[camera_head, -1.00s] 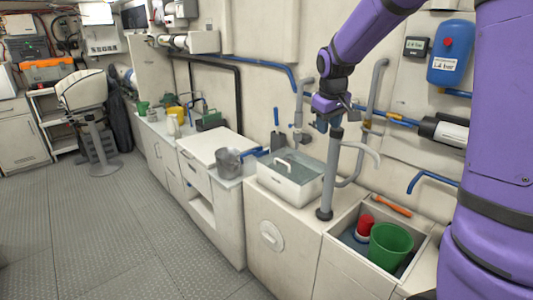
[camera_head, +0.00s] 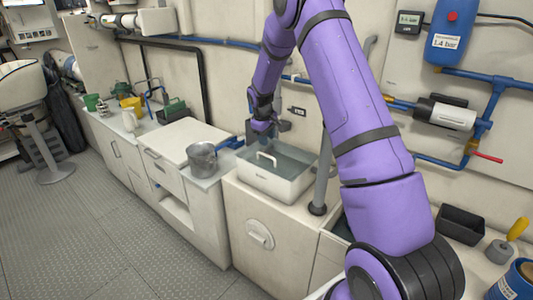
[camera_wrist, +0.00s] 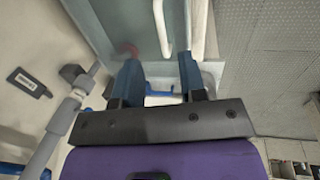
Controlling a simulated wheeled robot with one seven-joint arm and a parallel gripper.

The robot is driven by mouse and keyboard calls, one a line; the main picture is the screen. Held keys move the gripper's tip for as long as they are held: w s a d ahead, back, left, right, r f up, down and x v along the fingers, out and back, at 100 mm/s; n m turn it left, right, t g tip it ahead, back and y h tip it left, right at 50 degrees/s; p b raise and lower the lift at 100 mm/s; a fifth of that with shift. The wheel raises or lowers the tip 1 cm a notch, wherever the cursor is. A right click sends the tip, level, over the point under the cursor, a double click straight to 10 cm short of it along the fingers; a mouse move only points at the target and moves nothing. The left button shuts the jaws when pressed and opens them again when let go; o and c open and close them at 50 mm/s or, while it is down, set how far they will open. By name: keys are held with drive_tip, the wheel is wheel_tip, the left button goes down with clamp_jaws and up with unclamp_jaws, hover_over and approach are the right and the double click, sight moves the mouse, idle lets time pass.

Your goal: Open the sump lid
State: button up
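The sump is a white box (camera_head: 262,185) on the counter, with a grey-green, glassy lid (camera_head: 290,160) on top. A white bar handle (camera_head: 267,158) stands on the lid near its left edge. My gripper (camera_head: 265,132) is above the lid's back left part, behind the handle. In the wrist view, my gripper (camera_wrist: 160,72) has its two blue fingers apart with nothing between them. The white handle (camera_wrist: 162,28) lies ahead of the fingers, apart from them. The lid (camera_wrist: 135,22) looks shut.
A grey pot (camera_head: 202,158) stands left of the box. An upright grey pipe (camera_head: 319,185) rises just right of it. Blue pipes (camera_head: 220,43) run along the wall behind. Part of the right counter is hidden by my arm.

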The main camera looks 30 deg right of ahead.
sight(269, 157)
drive_tip(key=f, duration=0.2)
drive_tip(key=d+f, duration=0.1)
drive_tip(key=f, duration=0.5)
drive_tip(key=shift+w+d+f, duration=0.15)
drive_tip(key=shift+w+d, duration=0.1)
drive_tip(key=shift+d, duration=0.05)
clamp_jaws()
